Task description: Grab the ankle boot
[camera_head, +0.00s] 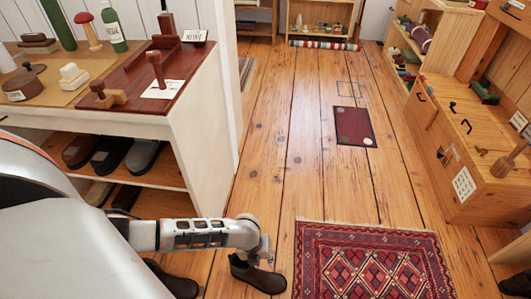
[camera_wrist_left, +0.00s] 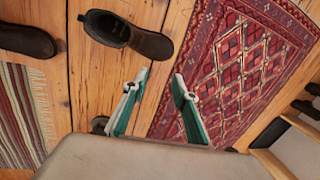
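A dark brown ankle boot (camera_head: 257,276) stands on the plank floor at the bottom of the head view, beside the patterned rug. In the left wrist view the boot (camera_wrist_left: 128,34) is beyond the fingertips and a little to the left. My left gripper (camera_head: 266,255) is above the boot in the head view and partly overlaps it. In the left wrist view its two green-lined fingers (camera_wrist_left: 160,75) are apart with only floor and rug edge between them. A second dark boot (camera_head: 174,283) is partly hidden under my left arm; it also shows in the wrist view (camera_wrist_left: 27,41). My right gripper is not in view.
A red patterned rug (camera_head: 371,263) lies to the right of the boot. A white-sided shelf unit (camera_head: 208,115) with shoes stands at left. Wooden cabinets (camera_head: 440,147) line the right. A small dark mat (camera_head: 354,126) lies ahead on open floor. A striped rug (camera_wrist_left: 20,115) is in the wrist view.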

